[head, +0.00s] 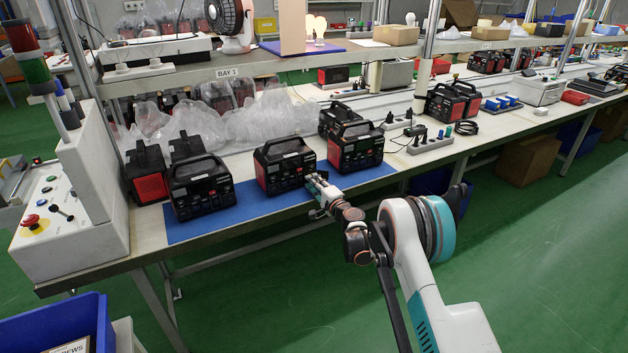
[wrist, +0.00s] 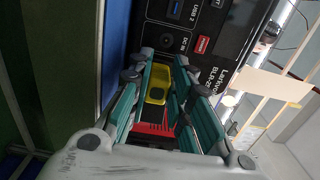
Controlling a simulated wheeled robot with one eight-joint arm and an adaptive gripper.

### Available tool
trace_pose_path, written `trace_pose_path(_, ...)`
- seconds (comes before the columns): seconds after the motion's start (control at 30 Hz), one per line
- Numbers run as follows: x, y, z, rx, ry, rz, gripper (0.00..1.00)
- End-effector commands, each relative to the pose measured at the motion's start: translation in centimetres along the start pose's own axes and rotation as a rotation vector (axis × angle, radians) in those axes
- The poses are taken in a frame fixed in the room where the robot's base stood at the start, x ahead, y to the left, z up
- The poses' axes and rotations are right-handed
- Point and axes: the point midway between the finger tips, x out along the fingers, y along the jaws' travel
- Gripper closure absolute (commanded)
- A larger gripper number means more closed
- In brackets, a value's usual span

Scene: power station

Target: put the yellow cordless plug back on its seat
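The yellow cordless plug (wrist: 157,83) shows between the fingers of my gripper (wrist: 161,66) in the wrist view. It nearly fills the gap, and the fingers appear closed on its sides. A black power station (wrist: 215,32) with USB and DC ports lies just beyond the fingertips, with a red part below the plug. In the head view my gripper (head: 314,184) is at the lower right front of the middle red and black power station (head: 284,168). The plug cannot be made out there. I cannot tell which spot is its seat, or whether the plug touches the station.
A blue mat (head: 245,207) lies under the stations on the bench. Another station (head: 356,148) stands close on the right and one (head: 200,187) on the left. A power strip (head: 430,140) lies farther right. A control box (head: 70,210) stands at the left end.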

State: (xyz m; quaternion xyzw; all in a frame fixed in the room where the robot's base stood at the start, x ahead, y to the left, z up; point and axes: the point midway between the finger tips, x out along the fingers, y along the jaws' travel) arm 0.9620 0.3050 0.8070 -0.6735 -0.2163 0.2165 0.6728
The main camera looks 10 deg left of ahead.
Motion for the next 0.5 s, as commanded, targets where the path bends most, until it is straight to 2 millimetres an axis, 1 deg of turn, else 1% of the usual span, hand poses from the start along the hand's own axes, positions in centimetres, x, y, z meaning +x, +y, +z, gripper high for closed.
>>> trace_pose_path(0.5,-0.18,0.00,-0.02,0.000,0.000,0.000,1.00)
